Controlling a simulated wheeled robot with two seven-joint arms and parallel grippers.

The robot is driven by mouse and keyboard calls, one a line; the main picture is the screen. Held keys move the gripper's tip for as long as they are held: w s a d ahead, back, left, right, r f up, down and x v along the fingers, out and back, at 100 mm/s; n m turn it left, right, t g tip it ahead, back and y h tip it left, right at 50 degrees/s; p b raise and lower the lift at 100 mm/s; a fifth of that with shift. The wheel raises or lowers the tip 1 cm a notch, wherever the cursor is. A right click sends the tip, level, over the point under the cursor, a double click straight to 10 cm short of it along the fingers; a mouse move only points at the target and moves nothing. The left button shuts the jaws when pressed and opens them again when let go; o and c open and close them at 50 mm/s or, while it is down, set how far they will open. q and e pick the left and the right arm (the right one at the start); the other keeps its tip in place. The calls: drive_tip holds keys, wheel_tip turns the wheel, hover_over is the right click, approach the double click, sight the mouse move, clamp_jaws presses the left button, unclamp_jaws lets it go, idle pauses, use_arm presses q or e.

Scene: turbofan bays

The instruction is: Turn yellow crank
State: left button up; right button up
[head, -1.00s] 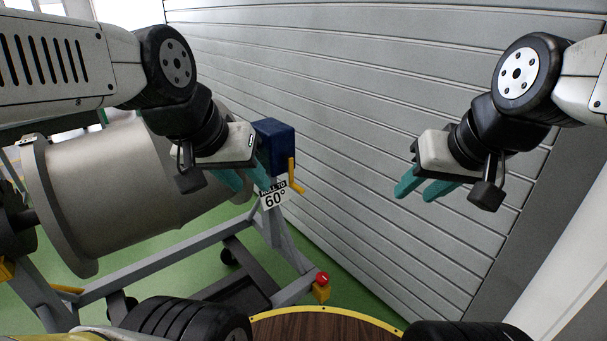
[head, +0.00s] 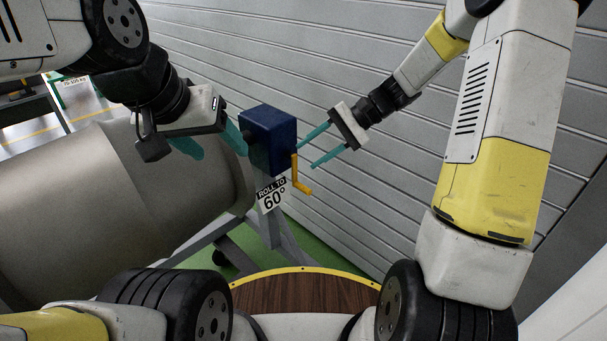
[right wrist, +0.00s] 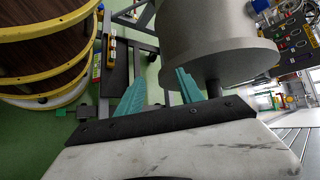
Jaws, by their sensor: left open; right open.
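The yellow crank (head: 298,177) is on the right side of a dark blue box (head: 268,138) in the head view. Its arm hangs down and its handle end points down to the right. My right gripper (head: 313,150) is open, with teal fingers pointing left toward the box, just above and right of the crank; I cannot tell if a finger touches it. In the right wrist view its fingers (right wrist: 158,92) are apart with nothing between them. My left gripper (head: 215,145) is open at the left of the box. A "ROLL TO 60°" sign (head: 271,195) hangs below the box.
A large grey cylinder (head: 110,200) lies on a grey stand at the left. A ribbed grey wall (head: 340,60) stands behind the crank. A round wooden platform with a yellow rim (head: 300,292) is at the bottom. Green floor shows under the stand.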

drive_tip(key=w+a+f+m+y, duration=0.25)
drive_tip(key=w+f+y, duration=0.25)
drive_tip(key=w+f, duration=0.25)
drive_tip(key=m+t+y, duration=0.1)
drive_tip(key=m+t, duration=1.5)
approach(304, 189)
drive_tip(key=w+a, duration=0.2)
drive_tip(key=w, duration=0.1)
drive_tip(key=x, duration=0.7)
drive_tip(key=shift+a, duration=0.2)
clamp_jaws()
drive_tip(key=shift+f+m, duration=0.1)
drive_tip(key=shift+m, duration=0.15)
